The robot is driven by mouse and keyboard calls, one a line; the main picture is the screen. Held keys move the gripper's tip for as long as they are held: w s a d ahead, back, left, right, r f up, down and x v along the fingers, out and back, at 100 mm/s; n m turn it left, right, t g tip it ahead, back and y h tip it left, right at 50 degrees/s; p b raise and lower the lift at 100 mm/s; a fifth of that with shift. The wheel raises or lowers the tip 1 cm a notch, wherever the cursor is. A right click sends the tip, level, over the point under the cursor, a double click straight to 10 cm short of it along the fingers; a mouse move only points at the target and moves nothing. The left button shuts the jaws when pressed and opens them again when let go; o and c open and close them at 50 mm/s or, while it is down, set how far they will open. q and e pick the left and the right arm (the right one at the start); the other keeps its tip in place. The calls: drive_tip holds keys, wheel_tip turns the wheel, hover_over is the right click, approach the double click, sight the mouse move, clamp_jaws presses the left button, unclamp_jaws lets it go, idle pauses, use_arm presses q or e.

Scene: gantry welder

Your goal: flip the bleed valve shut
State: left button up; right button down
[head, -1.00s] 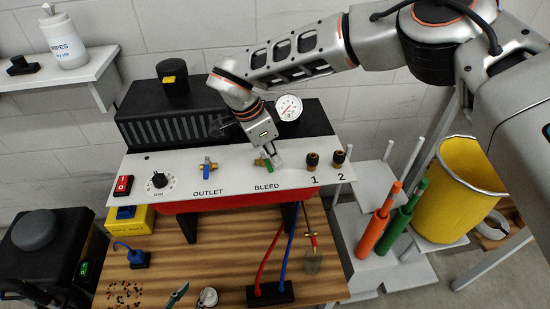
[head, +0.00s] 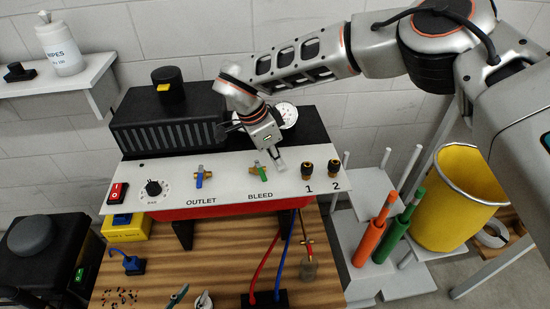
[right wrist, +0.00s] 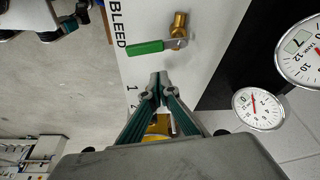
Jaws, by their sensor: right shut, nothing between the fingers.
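The bleed valve (head: 255,165) is on the white sloped panel above the word BLEED. Its green lever (right wrist: 146,48) sticks out from the brass body (right wrist: 180,30) towards the panel's front edge, beside the lettering in the right wrist view. My right gripper (head: 281,165) is just to the right of the lever, low over the panel. Its fingertips (right wrist: 158,78) are together and empty, with a small gap to the lever in the right wrist view. My left gripper is not in view.
The outlet valve (head: 200,177) with a blue lever stands left of the bleed valve. Two brass fittings (head: 307,170) marked 1 and 2 stand close on the right. A round gauge (head: 285,115) is behind my gripper. The wooden bench (head: 225,255) holds hoses below.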

drive_tip(key=shift+w+d+r, duration=0.15)
drive_tip(key=shift+d+r, duration=0.05)
drive_tip(key=shift+r, duration=0.35)
drive_tip(key=shift+w+d+r, duration=0.1)
drive_tip(key=shift+d+r, duration=0.05)
drive_tip(key=shift+r, duration=0.35)
drive_tip(key=v, duration=0.8)
drive_tip(key=shift+s+a, duration=0.2)
drive_tip(key=shift+a, duration=0.05)
drive_tip(key=shift+f, duration=0.15)
